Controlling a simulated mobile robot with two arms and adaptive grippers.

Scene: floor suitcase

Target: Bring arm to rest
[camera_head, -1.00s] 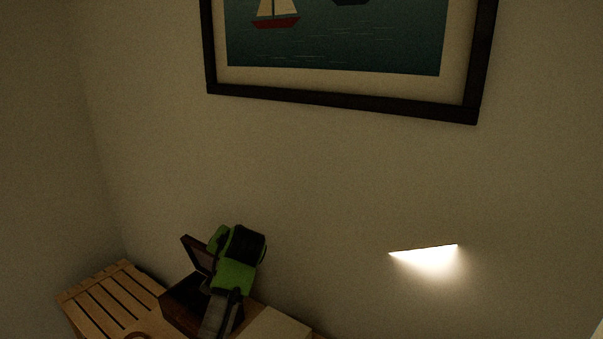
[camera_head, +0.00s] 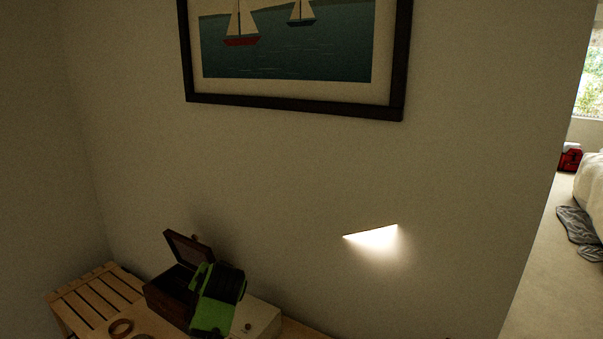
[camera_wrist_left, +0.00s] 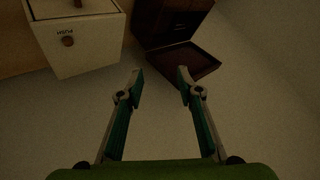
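My left arm's green and black gripper body (camera_head: 218,300) shows low in the head view, in front of the dark wooden box and the pale box. Its fingers are hidden there. In the left wrist view my left gripper (camera_wrist_left: 160,72) is open, with its fingers apart and nothing between them. The dark wooden box (camera_head: 165,299) has its lid (camera_head: 187,250) raised; it also shows in the left wrist view (camera_wrist_left: 168,22), beyond the fingertips. My right gripper is in neither view.
A pale box (camera_wrist_left: 85,48) marked PUSH, with a round knob, stands beside the dark box. A wooden ring (camera_head: 121,328) lies in front and a slatted wooden surface (camera_head: 95,300) is at left. A wall with a framed boat picture (camera_head: 290,108) rises behind. Carpeted floor (camera_head: 545,270) opens at right.

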